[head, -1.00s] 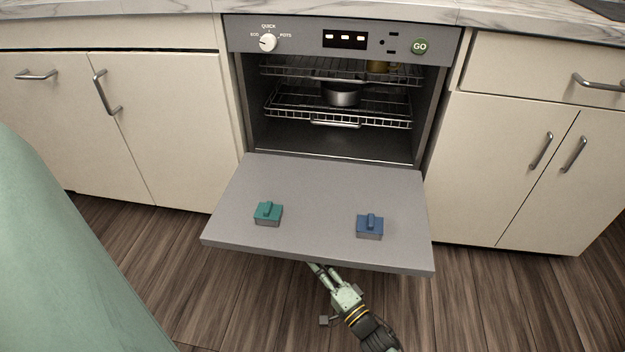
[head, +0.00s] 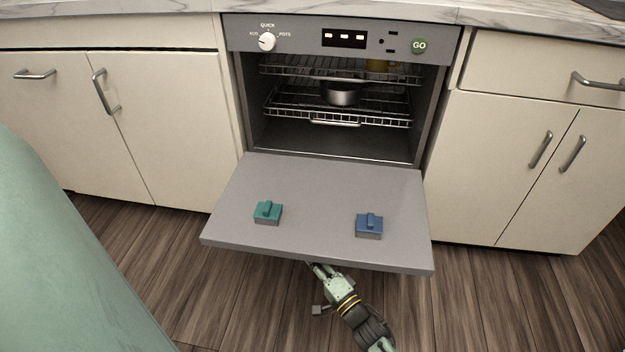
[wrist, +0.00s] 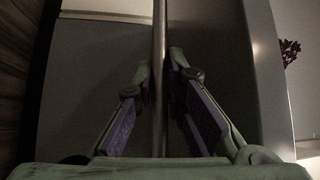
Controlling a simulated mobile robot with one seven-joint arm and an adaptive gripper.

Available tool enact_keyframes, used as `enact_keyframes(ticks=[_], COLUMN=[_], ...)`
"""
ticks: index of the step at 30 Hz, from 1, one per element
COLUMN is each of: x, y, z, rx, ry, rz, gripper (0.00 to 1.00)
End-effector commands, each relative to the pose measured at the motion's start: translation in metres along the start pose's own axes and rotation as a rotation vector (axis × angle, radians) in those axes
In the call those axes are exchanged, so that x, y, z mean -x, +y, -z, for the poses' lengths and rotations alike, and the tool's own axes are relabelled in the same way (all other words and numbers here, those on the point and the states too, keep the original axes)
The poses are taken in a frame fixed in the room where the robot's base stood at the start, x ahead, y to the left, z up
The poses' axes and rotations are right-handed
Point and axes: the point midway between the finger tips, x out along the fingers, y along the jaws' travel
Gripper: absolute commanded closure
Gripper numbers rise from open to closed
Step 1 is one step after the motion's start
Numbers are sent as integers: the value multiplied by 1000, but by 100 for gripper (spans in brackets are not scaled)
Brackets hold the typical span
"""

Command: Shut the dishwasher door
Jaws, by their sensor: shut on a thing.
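The dishwasher door (head: 310,180) is grey and hangs open, nearly flat, in front of the dishwasher (head: 345,38). A thin metal bar, the door's handle (wrist: 159,30), runs down the middle of the wrist view along the door's outer face. My gripper (wrist: 161,78) is shut on this bar, one finger on each side. In the head view my gripper (head: 318,268) comes up from below at the door's front edge, and its fingertips are hidden under the door.
A teal lidded block (head: 267,213) and a blue one (head: 369,226) sit on the door's inner face. Cream cabinets flank the dishwasher. The wooden floor (head: 480,300) in front is clear.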

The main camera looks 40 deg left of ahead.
Motion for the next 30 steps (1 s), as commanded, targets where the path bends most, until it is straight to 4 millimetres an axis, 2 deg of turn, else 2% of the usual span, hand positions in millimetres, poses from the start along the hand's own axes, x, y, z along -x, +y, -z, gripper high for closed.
enact_keyframes(ticks=[21, 26, 30], x=[0, 0, -1], y=[-1, -8, -21], z=[0, 1, 2], rx=[1, -7, -27], ry=[0, -1, -1], rz=[-1, -10, -31], gripper=[100, 100, 100])
